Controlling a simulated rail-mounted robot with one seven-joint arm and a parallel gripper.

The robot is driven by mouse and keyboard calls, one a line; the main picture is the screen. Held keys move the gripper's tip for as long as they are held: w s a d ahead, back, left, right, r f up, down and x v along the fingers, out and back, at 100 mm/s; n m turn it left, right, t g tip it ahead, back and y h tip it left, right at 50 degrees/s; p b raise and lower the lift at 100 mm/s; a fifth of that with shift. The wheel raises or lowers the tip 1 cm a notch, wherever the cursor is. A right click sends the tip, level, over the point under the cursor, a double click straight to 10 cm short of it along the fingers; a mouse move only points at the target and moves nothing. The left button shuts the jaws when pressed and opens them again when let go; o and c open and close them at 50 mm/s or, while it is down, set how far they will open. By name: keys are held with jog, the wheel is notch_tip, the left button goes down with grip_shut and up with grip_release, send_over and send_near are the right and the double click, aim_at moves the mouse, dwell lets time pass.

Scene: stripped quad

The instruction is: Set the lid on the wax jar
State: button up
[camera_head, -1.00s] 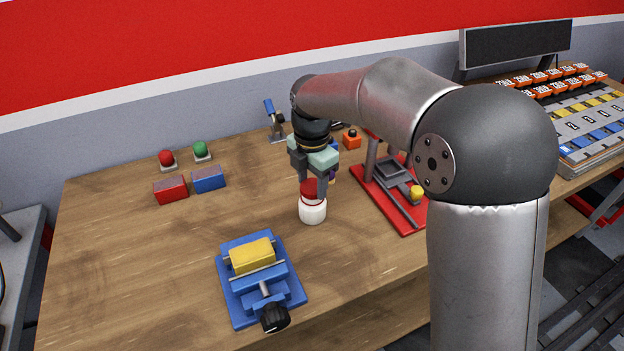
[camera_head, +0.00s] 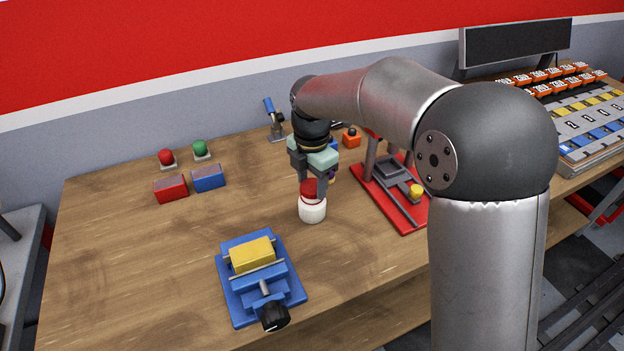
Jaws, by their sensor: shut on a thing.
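The wax jar (camera_head: 312,210) is white and stands upright on the wooden bench, near its middle. The red lid (camera_head: 310,186) is between the fingers of my gripper (camera_head: 312,188), which points down and is shut on it. The lid is right over the jar's mouth, at or just above the rim. I cannot tell whether it sits fully on the jar.
A blue vise (camera_head: 260,284) with a yellow block stands in front, to the left. A red-based fixture (camera_head: 398,204) stands close on the right. Red (camera_head: 171,189) and blue (camera_head: 208,178) blocks lie at the back left. The bench (camera_head: 130,240) is clear left of the jar.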

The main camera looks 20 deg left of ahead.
dwell(0.4)
jog(key=o, duration=1.5)
jog(key=shift+r+p, duration=2.9)
jog(key=shift+r, duration=0.65)
